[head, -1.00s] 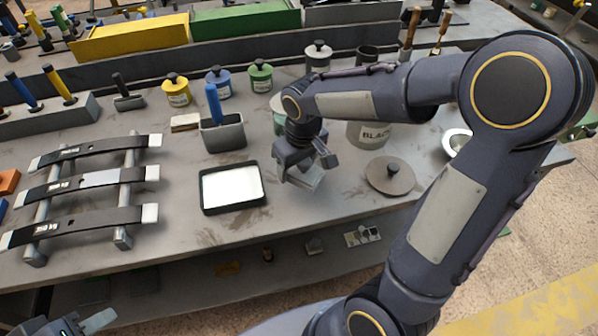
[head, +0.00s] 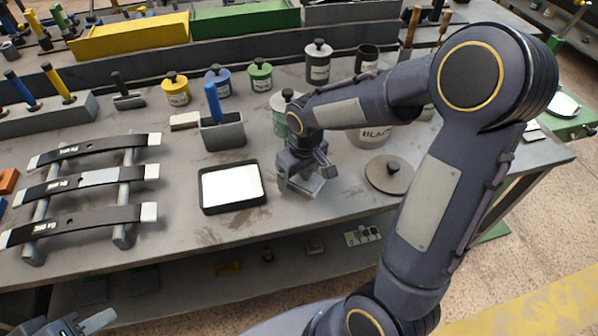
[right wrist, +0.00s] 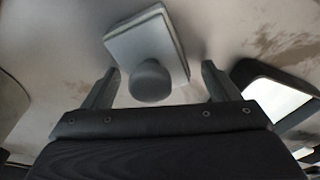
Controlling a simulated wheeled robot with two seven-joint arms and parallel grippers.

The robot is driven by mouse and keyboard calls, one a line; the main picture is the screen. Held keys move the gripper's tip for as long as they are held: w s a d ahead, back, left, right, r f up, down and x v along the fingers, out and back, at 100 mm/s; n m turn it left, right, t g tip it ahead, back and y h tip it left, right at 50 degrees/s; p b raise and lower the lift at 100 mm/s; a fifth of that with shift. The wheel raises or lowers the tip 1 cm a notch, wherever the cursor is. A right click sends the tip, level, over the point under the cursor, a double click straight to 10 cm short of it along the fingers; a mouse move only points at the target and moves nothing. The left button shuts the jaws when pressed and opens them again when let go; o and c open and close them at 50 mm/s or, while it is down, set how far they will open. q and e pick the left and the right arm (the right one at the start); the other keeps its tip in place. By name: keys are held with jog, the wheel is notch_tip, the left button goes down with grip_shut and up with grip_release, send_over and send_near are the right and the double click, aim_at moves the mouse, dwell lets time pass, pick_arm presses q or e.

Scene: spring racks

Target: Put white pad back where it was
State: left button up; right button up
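A pale square pad with a round grey knob (right wrist: 150,45) is in the right wrist view, lying between and beyond my right gripper's fingers. My right gripper (right wrist: 160,70) is open, with one finger on each side of the knob and visible gaps to it. In the head view my right gripper (head: 305,184) is low over the bench, right of the black tray, and mostly hides the pad. My left gripper (head: 88,323) is only partly in view at the bottom left corner; its opening cannot be made out.
A black tray with a white inside (head: 203,200) is close to the left of my right gripper. A grey holder with a blue handle (head: 223,136), a small white block (head: 185,121), a round lid (head: 389,175) and a rack of leaf springs (head: 125,235) stand around.

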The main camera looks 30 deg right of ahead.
jog(key=r, duration=0.4)
jog(key=s+r, duration=0.1)
jog(key=r, duration=0.2)
jog(key=r+p, duration=0.1)
jog(key=r, duration=0.3)
jog(key=shift+s+d+r, duration=0.2)
jog(key=shift+s+r, duration=0.05)
jog(key=shift+r, duration=0.05)
jog(key=shift+s+r, duration=0.15)
jog(key=shift+r, duration=0.1)
jog(key=s+a+m+t+y, duration=0.1)
jog(key=s+m+t, duration=0.1)
jog(key=s, duration=0.6)
jog(key=s+a+m+t+y, duration=0.2)
jog(key=s, duration=0.6)
jog(key=shift+s+a+f, duration=0.25)
jog(key=shift+s+f, duration=0.1)
